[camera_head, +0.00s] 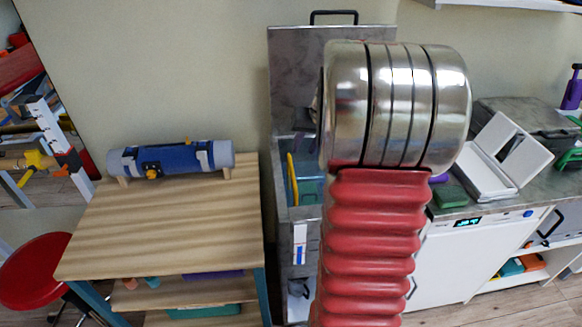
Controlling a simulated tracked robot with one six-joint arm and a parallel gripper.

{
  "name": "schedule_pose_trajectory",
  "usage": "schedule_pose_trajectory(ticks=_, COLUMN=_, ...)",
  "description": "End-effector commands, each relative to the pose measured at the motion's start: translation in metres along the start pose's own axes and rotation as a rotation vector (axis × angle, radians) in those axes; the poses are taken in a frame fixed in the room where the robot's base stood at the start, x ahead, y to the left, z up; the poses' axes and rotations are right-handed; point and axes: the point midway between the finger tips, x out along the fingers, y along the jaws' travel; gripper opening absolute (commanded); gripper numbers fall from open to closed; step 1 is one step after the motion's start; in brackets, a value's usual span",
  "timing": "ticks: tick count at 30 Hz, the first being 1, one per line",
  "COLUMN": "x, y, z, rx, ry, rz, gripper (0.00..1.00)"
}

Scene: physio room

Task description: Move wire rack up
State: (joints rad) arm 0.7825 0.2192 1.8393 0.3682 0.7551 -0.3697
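No wire rack can be made out for sure. An open-topped grey metal tank (283,235) stands in the middle, with its lid (292,85) raised against the wall and a black handle on the lid's top edge. Inside the tank shows something bluish, perhaps water, and an upright yellow piece (292,180) near the left wall; I cannot tell whether it belongs to a rack. My own arm, with red ribbed sleeve and shiny metal joint, covers the tank's right part. My gripper is not visible; a small dark part shows at the joint's left edge.
A wooden table (170,228) with a blue-and-grey roll (172,158) stands left of the tank. A red stool (35,270) is at far left. At right, a counter over a white cabinet (465,260) holds an open white case (505,155) and a green block (449,195).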

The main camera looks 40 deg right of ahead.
Motion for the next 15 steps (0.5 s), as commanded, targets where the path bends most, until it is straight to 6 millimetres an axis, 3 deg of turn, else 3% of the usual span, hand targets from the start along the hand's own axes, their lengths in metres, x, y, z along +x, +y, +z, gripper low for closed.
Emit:
schedule_pose_trajectory(ticks=8, x=0.001, y=-0.001, z=0.000, rx=-0.001, ry=0.000, rz=0.000, gripper=0.31)
schedule_pose_trajectory(ticks=15, x=0.021, y=-0.001, z=0.001, rx=-0.002, ry=-0.003, rz=0.000, gripper=0.31)
